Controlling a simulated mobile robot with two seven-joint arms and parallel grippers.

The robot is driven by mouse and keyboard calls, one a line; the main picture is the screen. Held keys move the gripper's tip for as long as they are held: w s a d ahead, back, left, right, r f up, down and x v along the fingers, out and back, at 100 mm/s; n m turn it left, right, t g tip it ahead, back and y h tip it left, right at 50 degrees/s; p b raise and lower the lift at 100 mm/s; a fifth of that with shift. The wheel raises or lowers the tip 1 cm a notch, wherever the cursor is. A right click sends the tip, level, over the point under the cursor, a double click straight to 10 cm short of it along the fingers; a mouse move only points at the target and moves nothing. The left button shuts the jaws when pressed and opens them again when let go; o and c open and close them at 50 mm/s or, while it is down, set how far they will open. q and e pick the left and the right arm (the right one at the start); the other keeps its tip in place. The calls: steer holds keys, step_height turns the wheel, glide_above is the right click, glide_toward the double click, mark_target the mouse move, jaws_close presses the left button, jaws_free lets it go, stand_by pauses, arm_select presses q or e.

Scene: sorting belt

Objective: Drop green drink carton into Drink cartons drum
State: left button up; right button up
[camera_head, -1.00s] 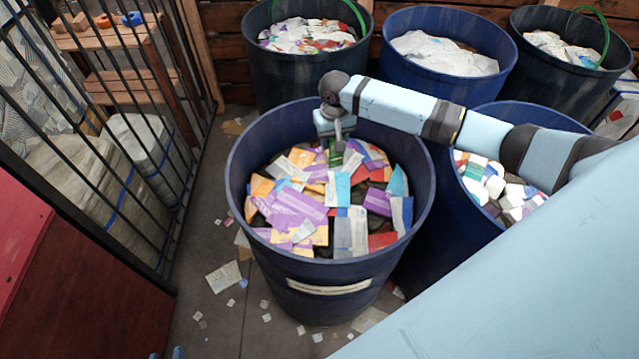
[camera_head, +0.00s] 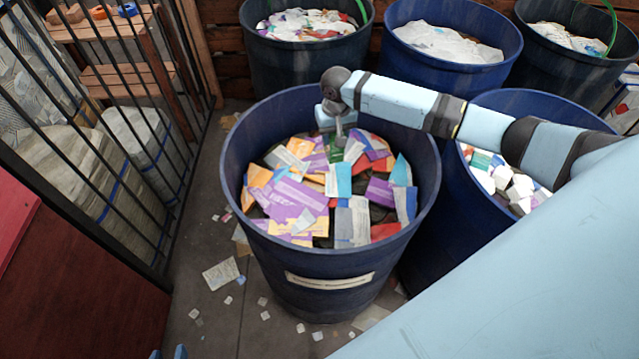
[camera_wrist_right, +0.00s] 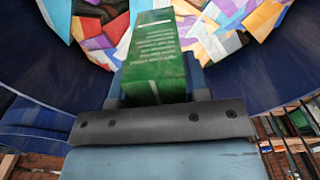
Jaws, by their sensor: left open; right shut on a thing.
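The green drink carton (camera_wrist_right: 155,62) is between the fingers of my right gripper (camera_wrist_right: 157,88) in the right wrist view, its printed side showing. In the head view my right gripper (camera_head: 338,138) points down into the front blue drum (camera_head: 328,258), near its back inner wall. A bit of green shows below the fingers there. The drum has a pale label whose text is too small to read. It holds many colourful flattened cartons. My left gripper (camera_head: 168,353) barely shows at the bottom edge, with two blue tips apart and nothing seen between them.
Another blue drum (camera_head: 435,225) with white and coloured pieces stands close on the right. Several more drums stand behind. A barred fence (camera_head: 150,245) and a red panel (camera_head: 70,285) are on the left. Scraps litter the floor (camera_head: 210,320).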

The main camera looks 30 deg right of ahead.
steer(key=o, duration=1)
steer(key=shift+c, duration=0.2)
step_height(320, 180, up, 14)
steer(key=b, duration=0.1)
steer(key=shift+s+f, duration=0.1)
steer(key=shift+f, duration=0.05)
